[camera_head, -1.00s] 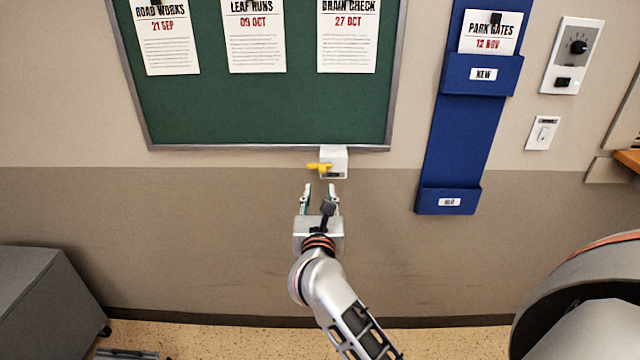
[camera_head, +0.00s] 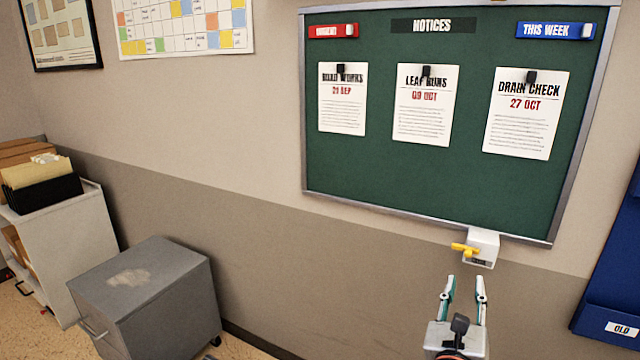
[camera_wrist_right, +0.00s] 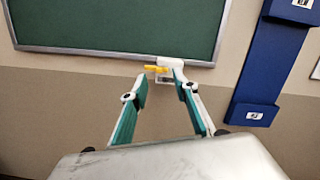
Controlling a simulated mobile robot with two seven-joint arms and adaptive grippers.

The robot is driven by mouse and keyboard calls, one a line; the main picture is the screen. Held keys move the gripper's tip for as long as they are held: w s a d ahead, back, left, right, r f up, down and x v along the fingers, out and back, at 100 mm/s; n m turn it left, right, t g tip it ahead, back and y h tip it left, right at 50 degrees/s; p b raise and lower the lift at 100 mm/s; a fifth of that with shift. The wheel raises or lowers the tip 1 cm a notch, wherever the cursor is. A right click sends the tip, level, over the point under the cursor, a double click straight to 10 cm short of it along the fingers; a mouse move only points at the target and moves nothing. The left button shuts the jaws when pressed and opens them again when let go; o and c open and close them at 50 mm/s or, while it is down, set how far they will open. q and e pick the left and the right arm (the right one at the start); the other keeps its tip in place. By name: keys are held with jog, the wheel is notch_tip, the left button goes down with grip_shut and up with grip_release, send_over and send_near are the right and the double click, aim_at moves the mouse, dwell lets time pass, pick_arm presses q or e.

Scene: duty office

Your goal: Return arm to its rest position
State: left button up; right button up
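My right gripper (camera_head: 465,285) is open and empty, its two fingers apart and pointing up at the wall. It is just below a small white box with a yellow peg (camera_head: 466,249) at the board's lower edge, with a gap between them in the head view. In the right wrist view the open fingers (camera_wrist_right: 163,85) show with bare wall between them, and the white box (camera_wrist_right: 170,63) lies beyond their tips. My left gripper is in neither view.
A green notice board (camera_head: 420,180) holds three pinned notices. A blue wall pocket (camera_head: 612,270) hangs at the right. A grey cabinet (camera_head: 150,290) and a white shelf unit (camera_head: 70,235) with folders stand on the left. The wall between cabinet and gripper is clear.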

jog(key=s+a+f+n+y, duration=0.5)
jog(key=a+f+n+y, duration=0.3)
jog(key=n, duration=0.8)
jog(key=s+a+f+n+y, duration=0.65)
jog(key=f+n, duration=0.35)
jog(key=n, duration=0.6)
jog(key=s+d+f+n+g+h, duration=0.1)
jog(key=s+f+n+g, duration=0.2)
jog(key=s+f+n, duration=0.2)
jog(key=s+f+n+g+h, duration=0.1)
jog(key=s+f+n+g, duration=0.2)
jog(key=f, duration=0.9)
jog(key=s+n, duration=0.2)
jog(key=s, duration=0.2)
jog(key=shift+d+f+n, duration=0.2)
jog(key=shift+d+n, duration=0.2)
